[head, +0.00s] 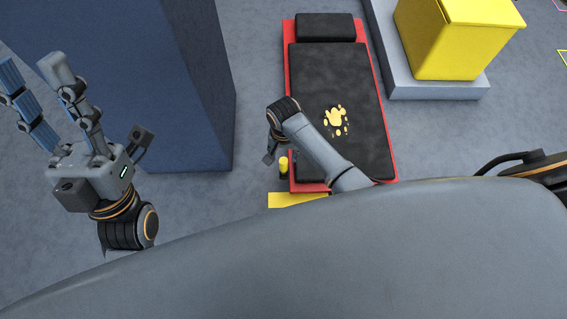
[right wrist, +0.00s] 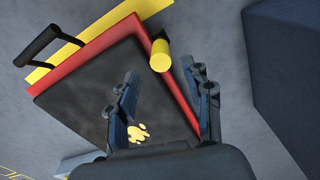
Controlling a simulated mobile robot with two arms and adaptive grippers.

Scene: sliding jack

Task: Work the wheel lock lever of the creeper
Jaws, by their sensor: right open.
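The creeper (head: 362,75) lies on the floor, a black pad on a red frame. A short yellow lever (head: 284,165) stands by its near left corner; it also shows in the right wrist view (right wrist: 160,56). My right arm reaches over the creeper, and its gripper is mostly hidden behind its own wrist in the head view. In the right wrist view my right gripper (right wrist: 160,78) is open and empty, with the lever just beyond the gap between its fingertips, apparently not touching. My left gripper (head: 33,73) is open and empty at the far left, away from the creeper.
A large dark blue block (head: 125,75) stands left of the creeper, with a strip of floor between them. A yellow box (head: 455,40) sits on a grey platform (head: 435,92) at the right. A yellow strip (head: 295,200) lies at the creeper's near end.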

